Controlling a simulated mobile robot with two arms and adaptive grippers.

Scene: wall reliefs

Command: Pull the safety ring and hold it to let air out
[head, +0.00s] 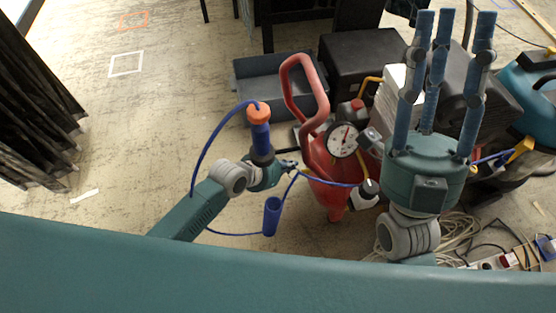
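A red air compressor (320,160) with a tall red handle (289,85) stands in the middle of the head view. A round white pressure gauge (343,138) sits on top of it, facing up. A dark fitting (369,188) with a blue hose is at its right side. I cannot make out the safety ring. My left gripper (285,168) reaches in from the left, close to the compressor's left side; its fingers are too small and overlapped to tell their state or contact. My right gripper (439,65) is open and empty, its three blue fingers spread upward, right of the compressor.
A blue hose (208,145) loops around my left forearm to an orange-capped blue piece (259,115). A grey bin (268,80) and black cases (365,58) stand behind. Cables and a power strip (495,262) lie at right. The floor at left is clear up to a dark curtain (40,115).

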